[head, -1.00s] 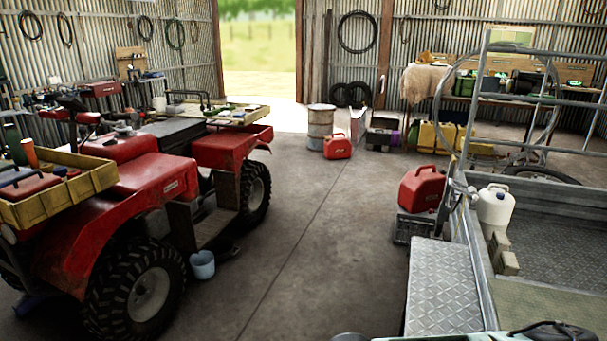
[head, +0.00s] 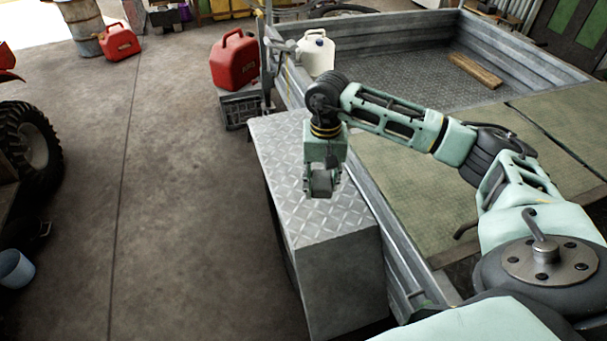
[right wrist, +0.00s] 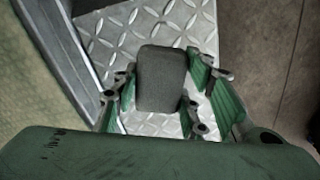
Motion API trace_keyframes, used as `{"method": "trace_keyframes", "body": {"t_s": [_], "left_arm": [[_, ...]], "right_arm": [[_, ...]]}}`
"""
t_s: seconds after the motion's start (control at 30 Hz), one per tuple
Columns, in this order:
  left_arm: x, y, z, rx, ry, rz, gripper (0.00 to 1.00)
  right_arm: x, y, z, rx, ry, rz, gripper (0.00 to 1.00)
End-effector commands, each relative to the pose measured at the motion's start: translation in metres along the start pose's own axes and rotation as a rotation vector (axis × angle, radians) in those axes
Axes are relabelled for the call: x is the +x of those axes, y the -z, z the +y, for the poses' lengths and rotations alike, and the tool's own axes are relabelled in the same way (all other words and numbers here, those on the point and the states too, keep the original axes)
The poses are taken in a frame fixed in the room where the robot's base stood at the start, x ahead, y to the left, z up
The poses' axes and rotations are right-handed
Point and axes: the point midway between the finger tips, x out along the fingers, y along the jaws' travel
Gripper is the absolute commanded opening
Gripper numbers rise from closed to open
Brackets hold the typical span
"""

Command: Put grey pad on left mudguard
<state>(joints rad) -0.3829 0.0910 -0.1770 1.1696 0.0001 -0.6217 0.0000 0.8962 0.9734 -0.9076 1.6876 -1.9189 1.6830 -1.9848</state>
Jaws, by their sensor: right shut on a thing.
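The grey pad (head: 321,184) is a small dark grey block held between the fingers of my right gripper (head: 322,178). The right wrist view shows the pad (right wrist: 160,78) between the green fingers, with bright tread plate behind it. The mudguard (head: 281,145) is a silver tread-plate box top along the near side of the trailer; it also fills the middle of the right wrist view (right wrist: 125,32). The pad is over the mudguard's top, towards its trailer side. I cannot tell whether it touches the plate. My left gripper is not in view.
The trailer's side rail (head: 388,225) runs close beside the mudguard. A white jug (head: 317,55) stands at the trailer's corner. A red fuel can (head: 235,62) sits on a dark crate (head: 240,106) beyond the mudguard.

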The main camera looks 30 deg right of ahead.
Motion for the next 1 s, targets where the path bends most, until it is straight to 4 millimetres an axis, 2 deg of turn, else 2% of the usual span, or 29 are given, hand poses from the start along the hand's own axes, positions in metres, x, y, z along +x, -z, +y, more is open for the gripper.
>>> {"method": "trace_keyframes", "body": {"t_s": [0.03,0.1,0.2,0.3,0.4,0.57,0.8,1.0], "left_arm": [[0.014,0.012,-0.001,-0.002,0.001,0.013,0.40],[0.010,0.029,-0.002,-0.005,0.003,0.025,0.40],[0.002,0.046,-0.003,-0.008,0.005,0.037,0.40],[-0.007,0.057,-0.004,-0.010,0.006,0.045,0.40],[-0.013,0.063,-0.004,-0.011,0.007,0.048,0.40],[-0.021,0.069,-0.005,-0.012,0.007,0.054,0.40],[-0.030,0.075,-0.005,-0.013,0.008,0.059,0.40],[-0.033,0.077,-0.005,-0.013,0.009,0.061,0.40]], "right_arm": [[0.010,0.025,0.008,0.088,0.005,0.004,0.11],[0.003,0.050,0.020,0.192,0.006,0.002,0.11],[-0.006,0.075,0.035,0.309,0.004,0.000,0.11],[-0.014,0.089,0.046,0.385,0.002,0.001,0.11],[-0.018,0.094,0.051,0.423,-0.001,-0.001,0.11],[-0.008,0.081,0.040,0.433,-0.004,-0.003,0.11],[0.024,0.041,0.002,0.429,-0.002,-0.003,0.11],[0.044,0.017,-0.021,0.432,-0.003,-0.001,0.11]]}}
